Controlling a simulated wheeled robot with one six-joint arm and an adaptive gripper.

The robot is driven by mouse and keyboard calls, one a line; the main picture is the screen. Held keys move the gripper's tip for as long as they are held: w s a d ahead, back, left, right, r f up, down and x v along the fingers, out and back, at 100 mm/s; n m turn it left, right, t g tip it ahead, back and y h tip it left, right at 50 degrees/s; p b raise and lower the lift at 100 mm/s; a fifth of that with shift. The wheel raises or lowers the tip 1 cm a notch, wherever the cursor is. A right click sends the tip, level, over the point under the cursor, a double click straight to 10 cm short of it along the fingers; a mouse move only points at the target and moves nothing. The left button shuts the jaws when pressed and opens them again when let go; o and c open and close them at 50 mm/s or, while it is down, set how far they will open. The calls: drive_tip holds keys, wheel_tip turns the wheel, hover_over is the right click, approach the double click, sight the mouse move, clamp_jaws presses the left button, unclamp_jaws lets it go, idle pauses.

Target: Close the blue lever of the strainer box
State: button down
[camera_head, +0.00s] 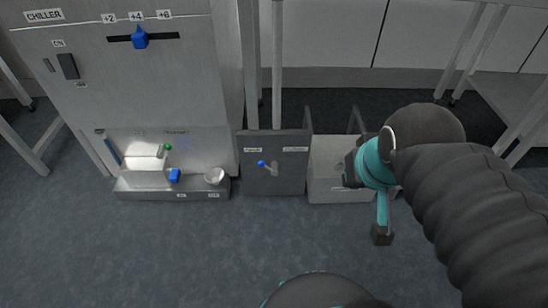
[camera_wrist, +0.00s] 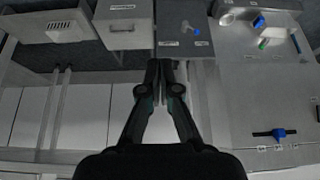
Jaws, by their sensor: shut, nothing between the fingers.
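The blue lever (camera_head: 262,163) is on the front of a dark grey box panel (camera_head: 285,185), in the middle of the head view. Its blue tip points to the left of a pale pivot, below the left one of two small labels that I cannot read. In the wrist view, where the scene is upside down, the blue lever (camera_wrist: 197,31) shows beyond my fingers, to their right. My gripper (camera_wrist: 166,63) is shut and empty, apart from the lever. In the head view my gripper (camera_head: 351,168) is right of the lever, in front of a light box.
The chiller (camera_head: 200,80) stands left, with a blue slider (camera_head: 140,38) on top. Its low ledge (camera_head: 205,192) bears a blue block (camera_head: 174,175) and a white cup (camera_head: 214,175). The light grey box (camera_head: 322,185) stands right of the dark panel. The floor in front is clear.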

drive_tip(key=shift+w+a, duration=0.1)
drive_tip(key=shift+w, duration=0.05)
drive_tip(key=w+a+f+n+g+b, duration=0.1)
drive_tip(key=w+a+f+n+b, duration=0.2)
drive_tip(key=w, duration=0.8)
drive_tip(key=w+a+f+n+g+b, duration=0.15)
drive_tip(key=w+a+n, duration=0.25)
drive_tip(key=w, duration=0.7)
drive_tip(key=w+a+f+n, duration=0.2)
drive_tip(key=w+a+f, duration=0.2)
drive_tip(key=f, duration=0.4)
drive_tip(key=w+a+f+n+g+h+b, duration=0.1)
drive_tip(key=w+a+f+n, duration=0.2)
drive_tip(key=w+a+f, duration=0.2)
drive_tip(key=w+a+f+n+g+h+b, duration=0.1)
drive_tip(key=w+a+f, duration=0.4)
drive_tip(key=f, duration=0.7)
drive_tip(key=shift+w+a+f+n, duration=0.15)
drive_tip(key=shift+w+f+n, duration=0.25)
drive_tip(key=shift+w+n, duration=0.55)
drive_tip(key=shift+w+m, duration=0.2)
drive_tip(key=shift+m, duration=0.05)
